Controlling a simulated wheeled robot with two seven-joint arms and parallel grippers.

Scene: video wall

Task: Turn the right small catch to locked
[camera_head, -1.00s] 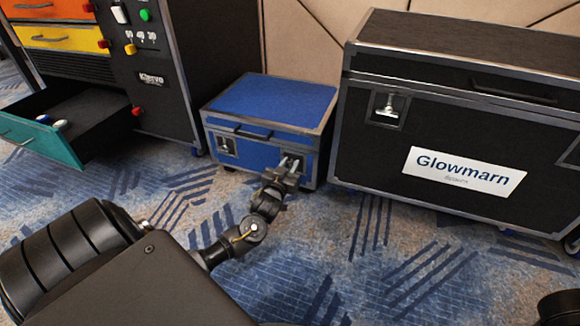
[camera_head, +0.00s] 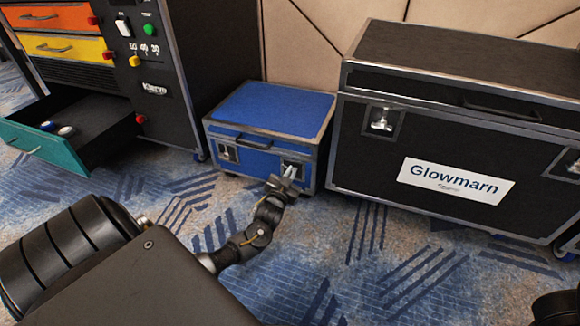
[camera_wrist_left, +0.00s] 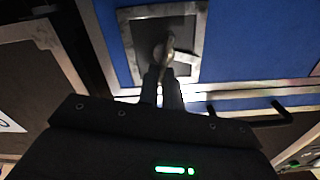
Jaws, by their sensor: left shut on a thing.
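A small blue case (camera_head: 270,118) with metal edges stands on the carpet. Its right small catch (camera_head: 293,168) sits in a recessed plate on the front, at the right. My left gripper (camera_head: 288,177) is at this catch, its fingers shut on it. In the left wrist view the two fingers (camera_wrist_left: 165,82) close around the catch's metal tab (camera_wrist_left: 167,50), in front of its dark plate (camera_wrist_left: 190,42). The fingers partly hide the catch, so its exact angle is hard to tell. The left small catch (camera_head: 228,152) shows free on the same front. My right gripper is not in view.
A large black case (camera_head: 440,140) with a Glowmarn label stands close on the right. A black cabinet (camera_head: 185,90) stands on the left, with a teal drawer (camera_head: 45,146) pulled out. Patterned carpet in front is clear.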

